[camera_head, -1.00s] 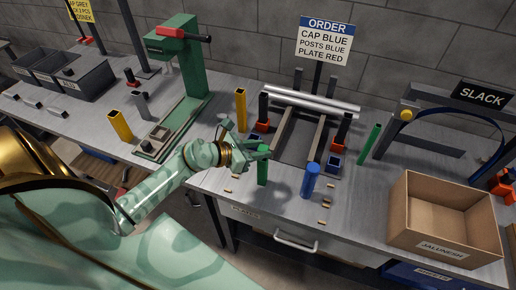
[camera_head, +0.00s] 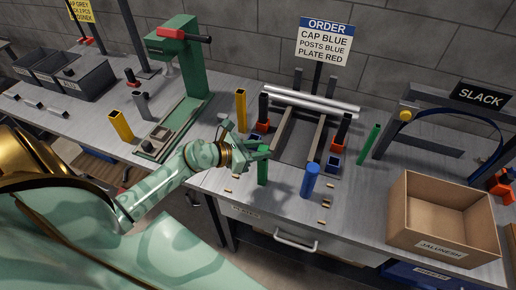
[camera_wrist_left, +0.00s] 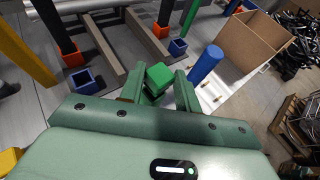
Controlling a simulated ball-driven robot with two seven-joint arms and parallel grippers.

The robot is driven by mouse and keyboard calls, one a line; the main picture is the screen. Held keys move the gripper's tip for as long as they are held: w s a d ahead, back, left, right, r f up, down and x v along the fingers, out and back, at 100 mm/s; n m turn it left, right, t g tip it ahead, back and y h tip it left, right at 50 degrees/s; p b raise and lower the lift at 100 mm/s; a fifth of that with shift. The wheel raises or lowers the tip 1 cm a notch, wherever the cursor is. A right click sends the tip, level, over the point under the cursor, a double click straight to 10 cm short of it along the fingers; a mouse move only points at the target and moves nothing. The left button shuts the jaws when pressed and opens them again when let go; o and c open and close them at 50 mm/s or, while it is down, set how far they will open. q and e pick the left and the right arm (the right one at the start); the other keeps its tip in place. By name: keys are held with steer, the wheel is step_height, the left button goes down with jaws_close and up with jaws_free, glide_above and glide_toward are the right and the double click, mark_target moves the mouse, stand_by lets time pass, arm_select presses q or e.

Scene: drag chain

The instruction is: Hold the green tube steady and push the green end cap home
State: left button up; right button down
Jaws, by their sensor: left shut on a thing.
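A green tube (camera_head: 262,172) stands upright near the bench's front edge, with its top partly covered by my gripper in the head view. My left gripper (camera_head: 258,154) is shut on this tube near its top. In the left wrist view the gripper (camera_wrist_left: 159,86) has one finger on each side of the tube (camera_wrist_left: 152,97). A square green piece, which looks like the end cap (camera_wrist_left: 159,75), sits at the tube's top between the fingers. I cannot tell how far down it is seated. My right gripper is not in view.
A blue tube (camera_head: 310,181) stands close to the right of the green one. Behind are small blue square pieces (camera_head: 334,160) and a rail frame. A cardboard box (camera_head: 441,246) is at the right, and a green press (camera_head: 183,75) at the left. Small pieces lie along the front edge.

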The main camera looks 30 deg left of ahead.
arm_select(q)
steer(key=shift+f+b, duration=0.7)
steer(key=shift+f, duration=0.2)
steer(key=o, duration=1)
steer(key=v, duration=1.6)
steer(key=shift+s+a+r, duration=0.1)
steer(key=shift+a, duration=0.05)
